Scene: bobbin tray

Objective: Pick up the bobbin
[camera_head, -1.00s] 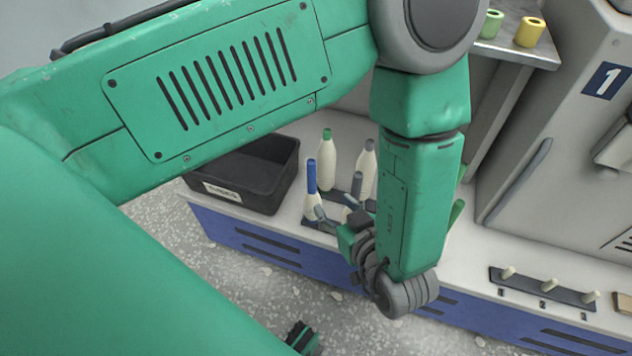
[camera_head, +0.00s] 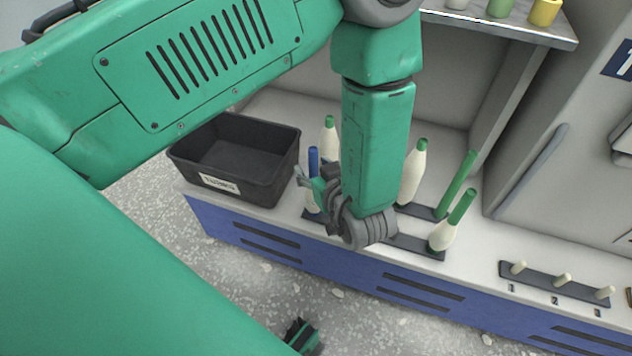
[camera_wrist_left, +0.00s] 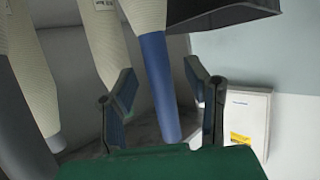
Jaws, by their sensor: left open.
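A bobbin with a cream wound body and a blue tube end (camera_head: 313,160) stands upright in a dark rack near the bin. My left gripper (camera_head: 316,184) is at its upper part and hides some of it. In the left wrist view, the blue tube (camera_wrist_left: 158,80) passes between the two open fingers of the gripper (camera_wrist_left: 162,88), with a visible gap on each side. Other cream bobbins stand close by, one with a green top (camera_head: 329,135) behind and one with a green top (camera_head: 413,172) right of my forearm.
A black bin (camera_head: 285,165) stands left of the rack. A green tube (camera_head: 457,185) and a leaning green-tipped bobbin (camera_head: 443,235) are to the right. A peg strip (camera_head: 540,280) lies farther right. A shelf (camera_head: 500,28) with coloured spools hangs above.

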